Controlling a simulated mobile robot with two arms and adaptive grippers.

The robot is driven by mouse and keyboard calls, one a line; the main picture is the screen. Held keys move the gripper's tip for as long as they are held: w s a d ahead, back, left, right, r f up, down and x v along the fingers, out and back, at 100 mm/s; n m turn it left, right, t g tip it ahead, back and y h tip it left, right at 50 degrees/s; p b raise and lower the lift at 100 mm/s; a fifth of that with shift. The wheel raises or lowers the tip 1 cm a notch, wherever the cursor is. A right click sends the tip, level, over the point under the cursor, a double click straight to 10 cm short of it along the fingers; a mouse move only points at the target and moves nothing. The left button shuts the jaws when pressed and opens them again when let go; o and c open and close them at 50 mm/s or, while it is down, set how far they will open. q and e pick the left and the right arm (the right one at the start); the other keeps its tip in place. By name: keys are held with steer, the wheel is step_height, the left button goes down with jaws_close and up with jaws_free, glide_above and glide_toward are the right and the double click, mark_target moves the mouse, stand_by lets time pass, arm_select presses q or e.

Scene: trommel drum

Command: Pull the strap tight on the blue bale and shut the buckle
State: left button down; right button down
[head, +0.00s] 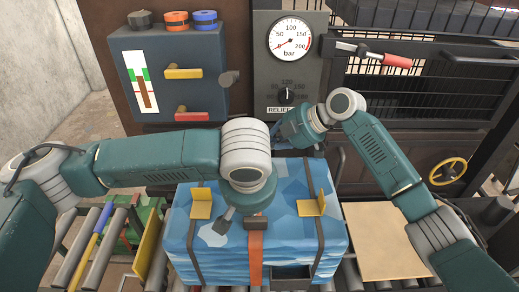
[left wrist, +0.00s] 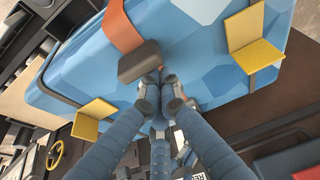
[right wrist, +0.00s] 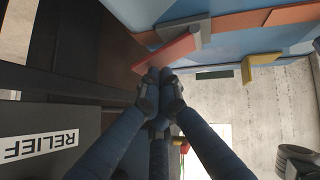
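The blue bale (head: 275,250) lies on the roller conveyor. An orange strap (head: 256,262) runs up its front to a brown-grey buckle (head: 257,222) on top. My left gripper (left wrist: 160,84) comes down over the bale, its fingertips together close beside the buckle (left wrist: 139,62). A small red-orange bit shows at those tips; whether they grip it is unclear. My right gripper (right wrist: 158,78) is behind the bale, mostly hidden in the head view by my left wrist. Its fingers are closed at the orange strap tail (right wrist: 166,52), which comes from the buckle (right wrist: 186,29).
Yellow corner pieces (head: 201,203) and dark bands (head: 319,215) sit on the bale. Behind stands a panel with a pressure gauge (head: 290,38) and a relief knob (head: 286,95). A blue-grey box (head: 165,72) has yellow and red handles. A bare tan board (head: 382,238) lies to the right.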

arm_select(q)
steer(key=shift+s+f, duration=0.3)
steer(key=shift+s, duration=0.05)
arm_select(e)
steer(key=shift+w+f+m+g, duration=0.3)
steer(key=shift+w+g, duration=0.1)
steer(key=shift+g, duration=0.2)
steer(key=shift+w+f, duration=0.4)
steer(key=shift+f, duration=0.15)
steer(key=shift+w+f, duration=0.1)
steer(key=w+v, duration=0.1)
steer(key=v, duration=0.8)
steer(key=shift+w+d+r, duration=0.2)
steer(key=shift+d+r, duration=0.15)
steer(key=shift+r, duration=0.05)
arm_select(q)
steer(key=shift+w+r, duration=0.1)
steer(key=shift+w, duration=0.05)
